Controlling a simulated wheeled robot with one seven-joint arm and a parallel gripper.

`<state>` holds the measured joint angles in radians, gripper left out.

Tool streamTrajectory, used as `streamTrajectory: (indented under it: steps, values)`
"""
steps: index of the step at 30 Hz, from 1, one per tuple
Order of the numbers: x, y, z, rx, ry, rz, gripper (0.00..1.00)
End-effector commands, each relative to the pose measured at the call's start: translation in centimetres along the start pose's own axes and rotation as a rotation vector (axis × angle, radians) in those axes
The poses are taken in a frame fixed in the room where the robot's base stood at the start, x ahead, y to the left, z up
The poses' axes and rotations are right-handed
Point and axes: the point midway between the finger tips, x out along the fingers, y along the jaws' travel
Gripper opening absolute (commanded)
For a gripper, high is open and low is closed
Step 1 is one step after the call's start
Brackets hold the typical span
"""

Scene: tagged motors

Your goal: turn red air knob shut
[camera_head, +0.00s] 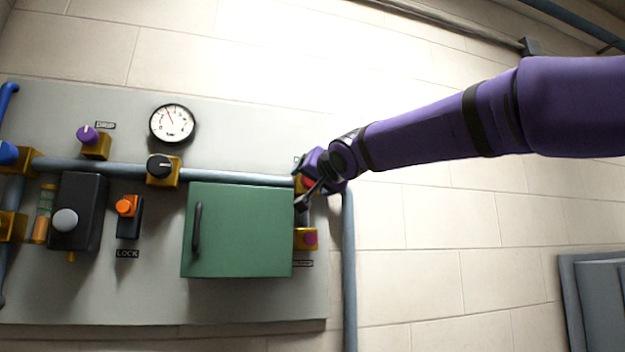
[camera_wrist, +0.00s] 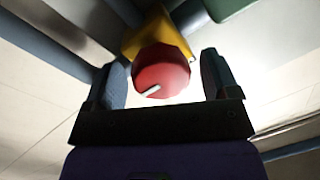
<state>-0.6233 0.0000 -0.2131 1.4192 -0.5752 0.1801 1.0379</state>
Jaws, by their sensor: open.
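The red knob (camera_wrist: 162,72) shows in the wrist view, with a white pointer mark at its lower left edge, on a yellow valve body (camera_wrist: 150,35). My gripper (camera_wrist: 163,80) is open, with one dark finger on each side of the knob. Gaps show between the knob and both fingers; I cannot tell how deep the knob sits between them. In the head view a small part of the red knob (camera_head: 308,183) shows beside my gripper (camera_head: 303,197), at the right edge of the green cabinet. My gripper hides most of it.
The green cabinet (camera_head: 240,235) stands out just left of my gripper. A yellow valve with a magenta knob (camera_head: 309,238) is below it. A blue-grey pipe (camera_head: 348,270) runs down at the right. A gauge (camera_head: 172,123) and other knobs are farther left.

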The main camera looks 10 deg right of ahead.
Motion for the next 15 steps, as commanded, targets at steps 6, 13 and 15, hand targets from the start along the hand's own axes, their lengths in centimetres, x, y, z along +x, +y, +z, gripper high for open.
streamTrajectory:
  steps: [6, 13, 15]
  values:
    - [0.61, 0.0, 0.0, 0.0, 0.0, 0.0, 0.81]
    - [0.61, 0.0, 0.01, -0.001, 0.0, 0.0, 0.72]
    - [0.6, 0.0, 0.01, -0.001, 0.0, 0.0, 0.56]
